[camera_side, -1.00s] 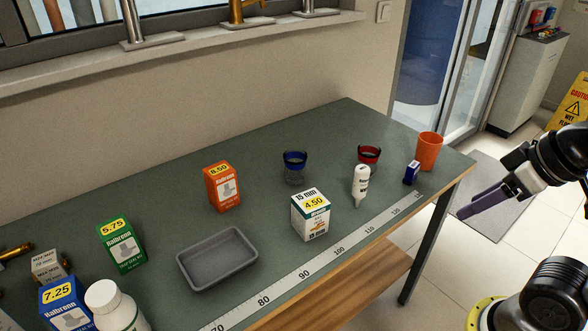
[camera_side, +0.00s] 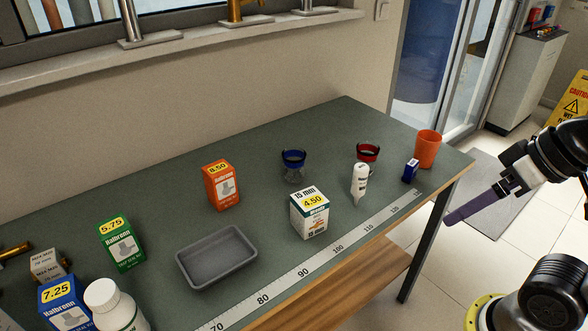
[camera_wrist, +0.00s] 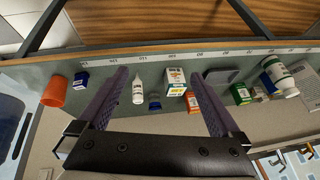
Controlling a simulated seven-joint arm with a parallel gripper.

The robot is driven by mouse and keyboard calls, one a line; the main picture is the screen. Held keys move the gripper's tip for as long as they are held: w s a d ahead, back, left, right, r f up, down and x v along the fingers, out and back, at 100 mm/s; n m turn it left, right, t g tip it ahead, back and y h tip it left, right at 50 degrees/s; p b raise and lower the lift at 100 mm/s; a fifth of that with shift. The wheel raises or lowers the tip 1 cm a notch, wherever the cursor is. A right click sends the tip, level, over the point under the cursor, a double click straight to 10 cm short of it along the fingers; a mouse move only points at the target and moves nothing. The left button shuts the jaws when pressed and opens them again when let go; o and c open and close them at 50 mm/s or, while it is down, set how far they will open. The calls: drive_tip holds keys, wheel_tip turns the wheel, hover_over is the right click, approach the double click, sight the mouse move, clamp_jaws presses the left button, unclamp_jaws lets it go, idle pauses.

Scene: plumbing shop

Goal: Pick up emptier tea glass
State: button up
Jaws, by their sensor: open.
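Two small glasses stand upright at the back of the table. One is clear below with a dark blue band on top (camera_side: 293,162); its blue part shows in the wrist view (camera_wrist: 155,104). The other has a red band with a dark rim (camera_side: 367,153), partly hidden behind a white bottle (camera_side: 359,182). I do not make it out in the wrist view. I cannot tell how full either glass is. My gripper (camera_side: 450,219) is open and empty, off the table's right end. In the wrist view its purple fingers (camera_wrist: 158,73) are wide apart.
The white 4.50 box (camera_side: 310,213) stands in front of the blue-banded glass. A blue box (camera_side: 410,171) and orange cup (camera_side: 428,150) stand at the right end. An orange box (camera_side: 222,186) and grey tray (camera_side: 252,244) are left. A ruler strip (camera_side: 337,249) lines the front edge.

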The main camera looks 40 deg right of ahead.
drive_tip(key=w+a+r+m+g+y, duration=0.1)
drive_tip(key=w+a+r+m+y, duration=0.15)
drive_tip(key=a, duration=0.35)
drive_tip(key=w+a+r+m+g+y, duration=0.1)
drive_tip(key=w+a+r+m+y, duration=0.15)
drive_tip(key=w+a+y, duration=0.2)
drive_tip(key=w+a+r+m+y, duration=0.3)
drive_tip(key=w+r, duration=0.1)
drive_tip(key=w, duration=0.3)
drive_tip(key=m+t, duration=1.1)
drive_tip(key=m, duration=0.6)
hover_over(303, 166)
wheel_tip(303, 166, down, 16)
drive_tip(key=shift+m, duration=0.7)
drive_tip(key=f, duration=0.3)
drive_tip(key=d+f, duration=0.1)
drive_tip(key=f, duration=0.2)
drive_tip(key=s+f, duration=0.1)
drive_tip(key=f, duration=0.2)
drive_tip(key=shift+s+d+f, duration=0.1)
drive_tip(key=shift+d+f, duration=0.2)
drive_tip(key=shift+d, duration=0.05)
drive_tip(key=shift+f, duration=0.6)
drive_tip(key=x, duration=0.5)
drive_tip(key=shift+f, duration=0.4)
drive_tip(key=shift+c, duration=0.2)
